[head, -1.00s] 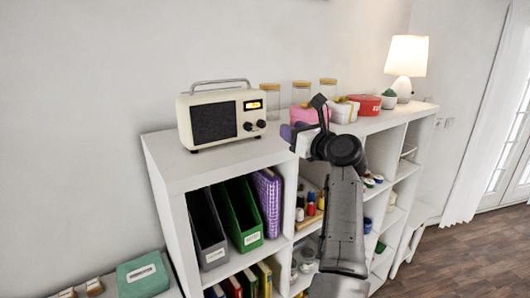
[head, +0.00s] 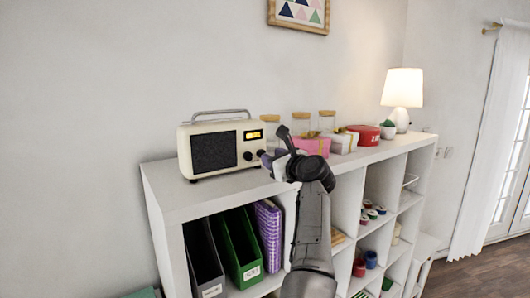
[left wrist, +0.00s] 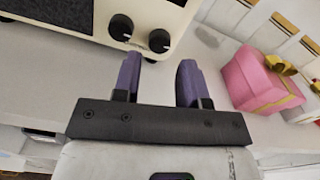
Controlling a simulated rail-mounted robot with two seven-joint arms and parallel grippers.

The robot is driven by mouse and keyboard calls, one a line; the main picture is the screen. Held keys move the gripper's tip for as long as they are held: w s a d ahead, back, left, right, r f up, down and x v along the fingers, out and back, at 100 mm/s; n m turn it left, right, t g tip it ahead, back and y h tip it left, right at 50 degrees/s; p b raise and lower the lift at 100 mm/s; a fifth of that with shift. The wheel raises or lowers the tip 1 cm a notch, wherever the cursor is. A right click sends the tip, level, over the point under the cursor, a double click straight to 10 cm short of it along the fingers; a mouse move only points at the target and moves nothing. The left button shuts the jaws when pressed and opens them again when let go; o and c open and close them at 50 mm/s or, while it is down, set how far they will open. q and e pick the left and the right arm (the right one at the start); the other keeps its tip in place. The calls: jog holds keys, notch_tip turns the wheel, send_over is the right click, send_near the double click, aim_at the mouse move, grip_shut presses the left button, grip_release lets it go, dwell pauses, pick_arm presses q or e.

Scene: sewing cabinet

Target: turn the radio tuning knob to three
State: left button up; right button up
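The cream radio (head: 220,146) stands on top of the white shelf, with a dark speaker grille and a lit amber dial (head: 253,135). Two dark knobs sit below the dial. In the left wrist view they show as a left knob (left wrist: 121,27) and a right knob (left wrist: 159,41), each with a pale mark. My left gripper (head: 268,158) is just in front of the radio's right end. In the left wrist view its two purple fingers (left wrist: 158,78) are apart with nothing between them, short of the right knob. My right gripper is not in view.
A pink gift box (left wrist: 262,82) stands close to the right of my left gripper. Glass jars (head: 299,124), a red tin (head: 365,134) and a lit lamp (head: 403,92) stand farther right on the white shelf (head: 195,199). The top before the radio is clear.

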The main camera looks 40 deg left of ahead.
pick_arm(q)
jog(key=shift+p+x, duration=0.45)
jog(key=shift+x, duration=1.85)
jog(key=shift+c, duration=0.4)
jog(key=c, duration=0.6)
jog(key=shift+o, duration=0.2)
